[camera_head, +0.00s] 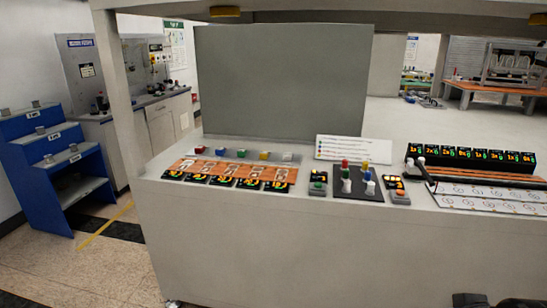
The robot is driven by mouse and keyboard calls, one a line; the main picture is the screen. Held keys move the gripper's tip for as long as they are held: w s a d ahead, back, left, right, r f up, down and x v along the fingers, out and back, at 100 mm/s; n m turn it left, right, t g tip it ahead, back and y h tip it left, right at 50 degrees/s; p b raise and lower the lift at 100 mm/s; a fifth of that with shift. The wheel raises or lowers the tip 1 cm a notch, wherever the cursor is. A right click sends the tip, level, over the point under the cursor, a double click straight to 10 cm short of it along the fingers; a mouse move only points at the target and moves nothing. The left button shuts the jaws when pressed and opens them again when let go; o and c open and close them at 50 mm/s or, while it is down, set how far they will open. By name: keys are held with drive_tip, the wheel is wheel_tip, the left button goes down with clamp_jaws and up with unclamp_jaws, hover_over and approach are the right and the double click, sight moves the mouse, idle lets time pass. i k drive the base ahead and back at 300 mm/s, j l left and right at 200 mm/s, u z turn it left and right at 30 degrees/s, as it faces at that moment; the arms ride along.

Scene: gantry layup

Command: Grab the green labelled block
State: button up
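A small green block (242,154) sits in a row of coloured blocks toward the back left of the grey bench top (400,146). It is the middle one, between a blue block (220,152) and a yellow block (264,155). A red block (199,149) is at the left end of the row and a pale block (287,157) at the right end. Any label on the green block is too small to read. No gripper can be made out; dark parts, cut off at the bottom right edge, may be mine.
An orange strip with lit displays (225,176) lies in front of the row. A grey upright panel (283,80) stands behind it. To the right are a black pad with coloured pegs (357,195), a white sign (353,149) and a row of number displays (472,155).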

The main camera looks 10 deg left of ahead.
sight(241, 153)
drive_tip(key=i+j, duration=0.25)
drive_tip(key=i, duration=0.25)
drive_tip(key=i+j+u, duration=0.15)
drive_tip(key=i, duration=0.35)
drive_tip(key=i+j, duration=0.2)
drive_tip(key=i, duration=0.35)
drive_tip(key=i+j+u, duration=0.1)
drive_tip(key=i, duration=0.4)
drive_tip(key=j, duration=0.1)
